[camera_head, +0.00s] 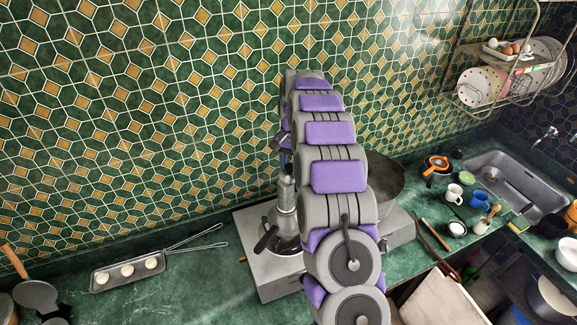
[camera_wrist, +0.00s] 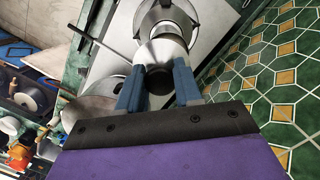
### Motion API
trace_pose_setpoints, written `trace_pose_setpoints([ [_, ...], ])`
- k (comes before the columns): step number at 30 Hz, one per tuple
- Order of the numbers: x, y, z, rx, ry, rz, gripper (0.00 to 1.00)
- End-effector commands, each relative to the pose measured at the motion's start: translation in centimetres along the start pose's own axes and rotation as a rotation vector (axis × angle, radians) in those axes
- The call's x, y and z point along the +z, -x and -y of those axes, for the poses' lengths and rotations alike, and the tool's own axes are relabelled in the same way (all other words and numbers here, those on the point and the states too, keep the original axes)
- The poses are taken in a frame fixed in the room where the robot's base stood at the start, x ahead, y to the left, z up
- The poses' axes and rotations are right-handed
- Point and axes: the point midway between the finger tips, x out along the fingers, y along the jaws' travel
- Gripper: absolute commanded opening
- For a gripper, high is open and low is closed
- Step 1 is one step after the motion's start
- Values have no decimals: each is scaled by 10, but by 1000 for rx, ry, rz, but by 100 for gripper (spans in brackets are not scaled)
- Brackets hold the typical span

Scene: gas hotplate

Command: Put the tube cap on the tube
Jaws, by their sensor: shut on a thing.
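My gripper (camera_wrist: 160,68) points down over the hotplate. Its two blue fingers are shut on the tube cap (camera_wrist: 161,50), a silver piece with a round black knob. In the wrist view the cap lies in line with the silver vessel below. The metal tube (camera_head: 286,193) stands upright on its pot (camera_head: 284,222) on the left side of the hotplate in the head view. My arm hides much of the gripper and the cap there. I cannot tell whether the cap touches the tube's top.
The grey hotplate (camera_head: 258,272) also carries a dark pan (camera_head: 386,178) on the right. A long-handled tray (camera_head: 127,273) with pale round pieces lies left. Mugs and a sink (camera_head: 517,181) are at right. The tiled wall (camera_head: 130,120) is close behind.

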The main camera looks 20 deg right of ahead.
Motion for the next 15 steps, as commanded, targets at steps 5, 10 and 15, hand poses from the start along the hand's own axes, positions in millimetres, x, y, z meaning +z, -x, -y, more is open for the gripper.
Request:
trace_pose_setpoints([
  [5, 1, 0, 1, 0, 1, -1, 0],
  [10, 4, 0, 4, 2, 1, -3, 0],
  [15, 6, -1, 6, 3, 2, -4, 0],
])
